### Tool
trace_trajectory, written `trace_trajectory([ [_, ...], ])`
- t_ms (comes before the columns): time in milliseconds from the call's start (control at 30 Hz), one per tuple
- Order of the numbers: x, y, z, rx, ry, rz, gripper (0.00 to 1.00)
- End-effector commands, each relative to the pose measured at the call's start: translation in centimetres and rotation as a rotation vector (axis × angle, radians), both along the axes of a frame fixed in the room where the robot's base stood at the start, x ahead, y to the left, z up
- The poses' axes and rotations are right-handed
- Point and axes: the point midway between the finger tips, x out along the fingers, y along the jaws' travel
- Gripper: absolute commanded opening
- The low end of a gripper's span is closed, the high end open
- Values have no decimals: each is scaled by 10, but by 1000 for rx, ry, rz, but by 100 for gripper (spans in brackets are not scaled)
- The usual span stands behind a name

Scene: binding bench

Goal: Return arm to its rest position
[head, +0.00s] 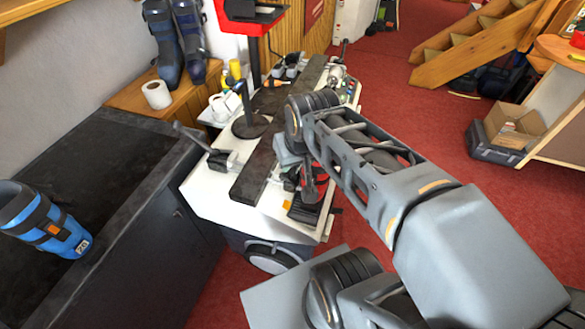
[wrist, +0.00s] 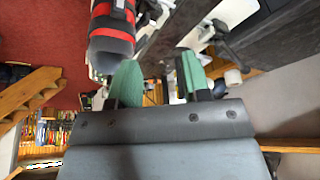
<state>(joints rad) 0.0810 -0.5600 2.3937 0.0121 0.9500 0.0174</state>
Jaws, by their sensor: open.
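My arm reaches from the lower right over the white bench (head: 210,195) in the head view. In the wrist view my gripper (wrist: 158,82) shows two green-padded fingers standing apart, with nothing between them. The fingers cannot be made out clearly in the head view. A red boot-like thing with black straps and a grey end (wrist: 112,30) is just beyond the left finger in the wrist view. In the head view a red and dark thing (head: 308,187) shows under my arm, partly hidden; I cannot tell whether they are the same.
A dark rail (head: 255,172) runs along the bench, with a black stand (head: 244,124) and small tools beside it. A paper roll (head: 157,95) stands behind. Red floor (head: 430,125) is open at right.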

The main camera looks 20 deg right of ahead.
Motion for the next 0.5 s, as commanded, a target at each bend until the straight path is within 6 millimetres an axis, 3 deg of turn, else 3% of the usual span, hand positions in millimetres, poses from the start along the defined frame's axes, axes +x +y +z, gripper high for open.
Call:
trace_trajectory([
  [167,-18,18,-9,-16,-46,85,44],
  [500,-20,20,-11,-18,-51,96,44],
])
